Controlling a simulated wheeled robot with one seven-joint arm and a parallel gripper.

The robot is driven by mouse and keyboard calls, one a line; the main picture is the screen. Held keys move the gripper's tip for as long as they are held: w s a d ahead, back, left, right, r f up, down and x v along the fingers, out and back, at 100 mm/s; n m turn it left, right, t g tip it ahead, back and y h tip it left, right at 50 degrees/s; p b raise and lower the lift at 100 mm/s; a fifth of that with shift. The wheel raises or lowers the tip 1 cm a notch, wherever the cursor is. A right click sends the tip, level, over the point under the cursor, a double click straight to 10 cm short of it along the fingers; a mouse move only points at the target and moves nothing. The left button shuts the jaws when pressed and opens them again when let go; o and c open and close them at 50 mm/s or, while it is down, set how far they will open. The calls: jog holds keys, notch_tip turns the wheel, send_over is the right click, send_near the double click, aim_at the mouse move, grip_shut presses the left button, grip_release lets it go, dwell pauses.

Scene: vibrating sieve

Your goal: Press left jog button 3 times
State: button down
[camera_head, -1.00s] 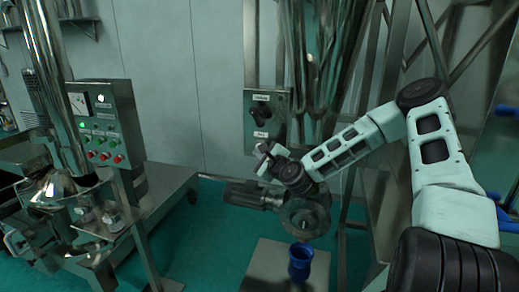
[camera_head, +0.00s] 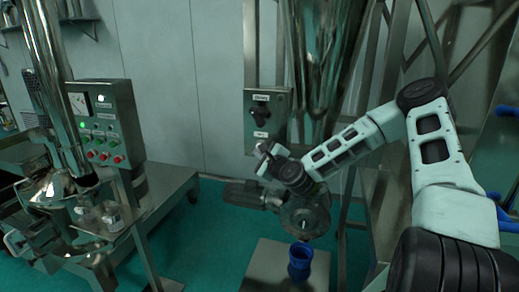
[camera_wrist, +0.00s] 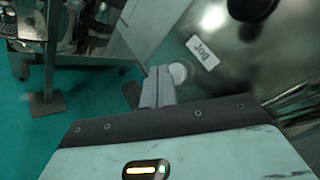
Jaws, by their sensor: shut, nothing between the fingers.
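A steel control box (camera_head: 281,101) stands on a post in the middle of the head view, with a dark knob (camera_head: 260,114) and a small label above and below it. In the wrist view the lower label reads "Jog" (camera_wrist: 203,51). A pale round button (camera_wrist: 179,73) sits beside that label, partly hidden by my fingers. My gripper (camera_wrist: 158,72) is shut and empty, its fingertips right at the button's left edge. I cannot tell whether they touch it.
A panel (camera_head: 105,125) with a gauge and coloured buttons stands at left beside a steel machine. A steel hopper (camera_head: 322,60) hangs right of the box. A motor-like unit (camera_head: 245,195) and a blue container (camera_head: 300,262) are below my arm. Green floor is open at centre left.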

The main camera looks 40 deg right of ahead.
jog(key=shift+w+d, duration=0.25)
jog(key=shift+d, duration=0.05)
jog(key=shift+w+d, duration=0.3)
jog(key=shift+d, duration=0.1)
dwell(1.1)
jog(key=shift+s+a, duration=0.6)
jog(key=shift+a, duration=0.1)
jog(key=shift+s+a, duration=0.75)
jog(key=shift+a, duration=0.25)
jog(key=shift+s+a, duration=0.75)
jog(key=shift+a, duration=0.25)
